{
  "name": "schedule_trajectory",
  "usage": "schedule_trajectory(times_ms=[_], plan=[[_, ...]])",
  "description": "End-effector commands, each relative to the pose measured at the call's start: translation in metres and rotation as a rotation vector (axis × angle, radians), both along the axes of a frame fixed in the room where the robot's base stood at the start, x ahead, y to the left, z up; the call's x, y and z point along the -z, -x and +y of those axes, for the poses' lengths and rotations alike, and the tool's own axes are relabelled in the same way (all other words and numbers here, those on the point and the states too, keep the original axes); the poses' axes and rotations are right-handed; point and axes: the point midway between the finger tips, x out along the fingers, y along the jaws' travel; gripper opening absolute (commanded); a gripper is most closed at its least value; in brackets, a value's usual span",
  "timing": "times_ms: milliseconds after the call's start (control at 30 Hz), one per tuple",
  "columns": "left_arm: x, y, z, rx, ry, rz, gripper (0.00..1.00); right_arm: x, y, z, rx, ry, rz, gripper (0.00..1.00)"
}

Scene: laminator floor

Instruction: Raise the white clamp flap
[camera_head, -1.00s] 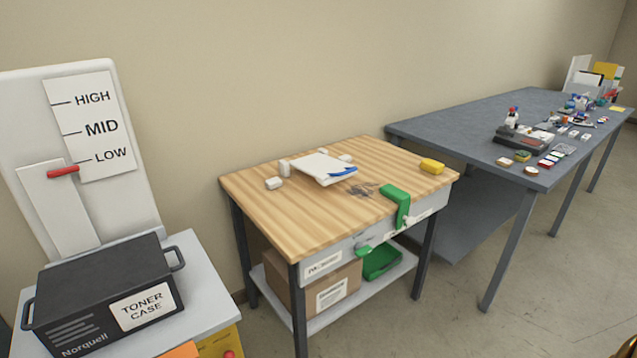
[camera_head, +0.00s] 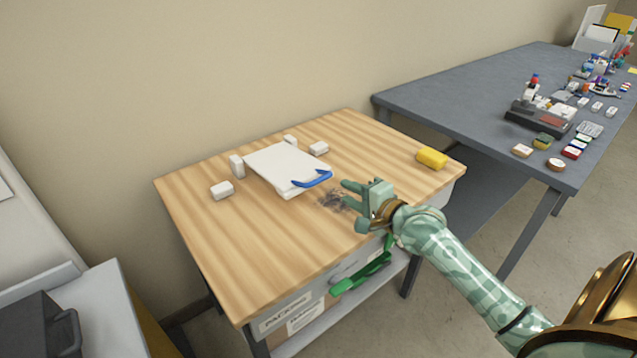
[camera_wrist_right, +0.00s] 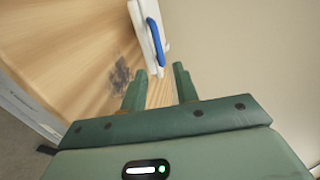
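The white clamp flap (camera_head: 283,166) lies low over the wooden table between small white blocks, with a blue handle (camera_head: 312,180) on its front right edge. In the right wrist view the flap (camera_wrist_right: 139,25) and its blue handle (camera_wrist_right: 155,40) show beyond the fingers. My right gripper (camera_head: 348,194) is a little in front and to the right of the handle, apart from it. Its two fingers (camera_wrist_right: 158,88) are spread with nothing between them. My left gripper is not in view.
White blocks (camera_head: 221,190) stand around the flap on the wooden table (camera_head: 250,250). A dark smudge (camera_head: 331,197) lies near my fingers. A yellow block (camera_head: 432,158) sits at the right. A grey table (camera_head: 450,100) with many small items stands behind right.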

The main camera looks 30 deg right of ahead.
Motion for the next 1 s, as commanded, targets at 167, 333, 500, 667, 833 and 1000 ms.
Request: schedule_trajectory(times_ms=[167,333,500,667,833,1000], plan=[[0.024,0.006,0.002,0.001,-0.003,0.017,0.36,0.017,-0.048,0.003,0.001,0.000,0.001,0.30],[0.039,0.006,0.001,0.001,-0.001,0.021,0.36,0.024,-0.083,0.006,0.001,0.001,0.003,0.30],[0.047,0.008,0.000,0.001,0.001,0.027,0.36,0.027,-0.104,0.008,0.001,0.000,0.003,0.30],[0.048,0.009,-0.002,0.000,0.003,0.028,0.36,0.026,-0.111,0.009,0.001,0.001,0.002,0.30],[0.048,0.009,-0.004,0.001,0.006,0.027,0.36,0.025,-0.111,0.009,0.001,0.002,0.002,0.30],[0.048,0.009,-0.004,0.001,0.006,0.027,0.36,0.025,-0.110,0.009,0.001,0.002,0.002,0.00]])
